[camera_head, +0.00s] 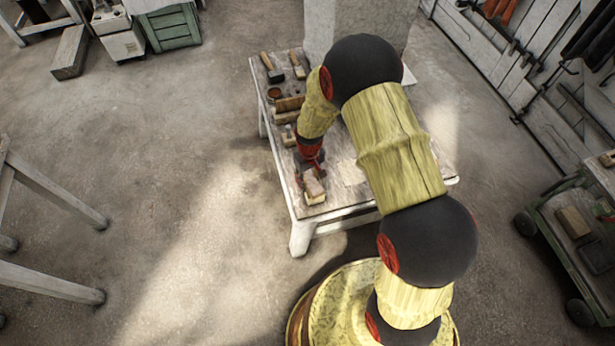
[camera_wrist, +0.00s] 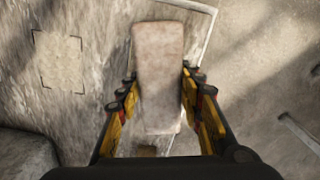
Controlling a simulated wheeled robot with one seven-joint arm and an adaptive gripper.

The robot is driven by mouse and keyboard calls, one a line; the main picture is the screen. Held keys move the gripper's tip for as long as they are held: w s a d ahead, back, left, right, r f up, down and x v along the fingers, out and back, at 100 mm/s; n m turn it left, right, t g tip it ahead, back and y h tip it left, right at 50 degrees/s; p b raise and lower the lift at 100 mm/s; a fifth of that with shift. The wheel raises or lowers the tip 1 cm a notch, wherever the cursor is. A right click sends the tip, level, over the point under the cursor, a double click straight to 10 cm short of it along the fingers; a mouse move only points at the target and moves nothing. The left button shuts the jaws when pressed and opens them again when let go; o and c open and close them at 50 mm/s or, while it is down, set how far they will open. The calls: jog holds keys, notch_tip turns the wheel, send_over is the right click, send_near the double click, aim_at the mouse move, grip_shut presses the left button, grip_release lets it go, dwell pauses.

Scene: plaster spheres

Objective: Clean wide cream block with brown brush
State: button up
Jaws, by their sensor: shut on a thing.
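My gripper (camera_head: 312,172) is low over the front left part of the table. It is shut on a dull pinkish-brown oblong piece (camera_wrist: 158,55), which looks like the brown brush. The piece lies lengthwise between the fingers in the wrist view (camera_wrist: 158,90) and reaches past their tips. In the head view, a cream face (camera_head: 316,199) shows just below and in front of it. I cannot tell whether this is the wide cream block or the brush's own underside. Contact between the two is not clear.
The worn table (camera_head: 338,208) carries hammers (camera_head: 271,68) and wooden pieces (camera_head: 290,103) along its left side. A big pale block (camera_head: 352,20) stands at the back. A square marked outline (camera_wrist: 58,60) lies on the tabletop. A green cart (camera_head: 565,240) is at right.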

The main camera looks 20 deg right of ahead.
aim_at(314, 185)
jog(key=shift+s+d+p, duration=0.2)
jog(key=shift+s, duration=0.55)
jog(key=shift+s+d+p, duration=0.15)
jog(key=shift+s+d, duration=0.05)
jog(key=shift+s, duration=0.55)
jog(key=shift+w, duration=0.1)
jog(key=shift+w+a+b, duration=0.2)
jog(key=shift+w+a, duration=0.1)
jog(key=shift+w, duration=0.75)
jog(key=shift+w+a+b, duration=0.2)
jog(key=shift+w+a, duration=0.05)
jog(key=shift+w, duration=0.75)
jog(key=shift+s, duration=0.15)
jog(key=shift+s+d+f+p, duration=0.1)
jog(key=shift+s+d+p, duration=0.1)
jog(key=shift+s, duration=0.45)
jog(key=shift+s+d+r+p, duration=0.1)
jog(key=shift+s+d+p, duration=0.1)
jog(key=shift+s, duration=0.5)
jog(key=shift+s+d+f+p, duration=0.1)
jog(key=shift+s+d+p, duration=0.1)
jog(key=shift+s, duration=0.45)
